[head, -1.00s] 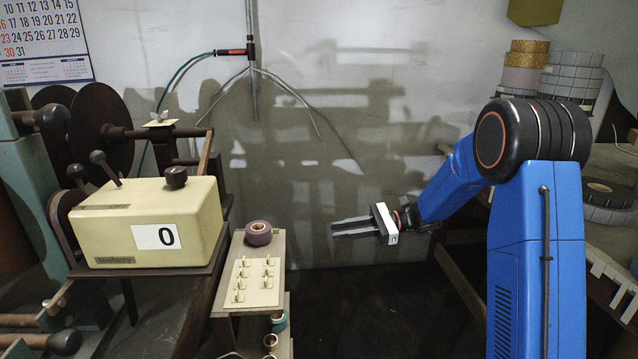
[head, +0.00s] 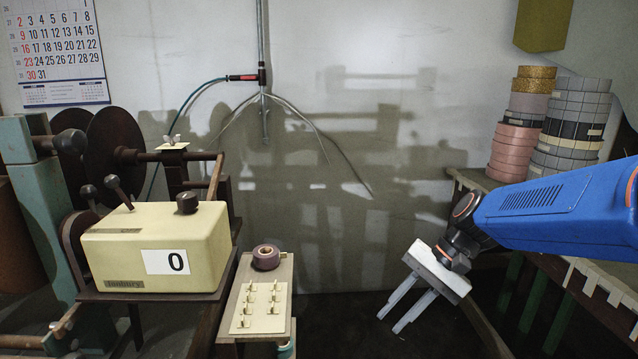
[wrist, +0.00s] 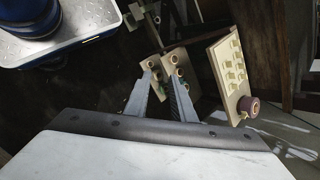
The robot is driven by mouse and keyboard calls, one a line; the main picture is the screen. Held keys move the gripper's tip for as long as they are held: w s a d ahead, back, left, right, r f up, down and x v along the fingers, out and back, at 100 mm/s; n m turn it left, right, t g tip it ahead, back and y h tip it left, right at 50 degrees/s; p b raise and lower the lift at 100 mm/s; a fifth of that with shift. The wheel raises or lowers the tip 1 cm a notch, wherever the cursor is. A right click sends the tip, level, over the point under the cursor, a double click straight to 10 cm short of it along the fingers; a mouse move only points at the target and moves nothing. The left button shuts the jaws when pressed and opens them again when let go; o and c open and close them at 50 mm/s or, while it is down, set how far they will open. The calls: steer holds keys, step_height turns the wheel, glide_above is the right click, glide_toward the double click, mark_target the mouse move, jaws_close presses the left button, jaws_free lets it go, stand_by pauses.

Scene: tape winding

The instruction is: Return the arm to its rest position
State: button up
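My gripper (head: 408,309) is at the lower right of the head view, with its two fingers pointing down and to the left. The fingers are apart and nothing is between them. It hangs in free space to the right of the small stand, touching nothing. My blue arm (head: 560,212) reaches in from the right edge. In the wrist view the fingers (wrist: 160,100) also stand apart, over a dark background, with the stand's shelves seen beyond them.
A cream machine (head: 155,247) marked 0 stands at left. Stacked tape rolls (head: 568,130) stand on the right-hand rack (head: 465,178).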

steer(key=s+d+n+t+h, duration=0.6)
steer(key=s+d+h, duration=0.1)
steer(key=s+d, duration=0.6)
steer(key=shift+f, duration=0.35)
steer(key=shift+s, duration=0.1)
stand_by(0.9)
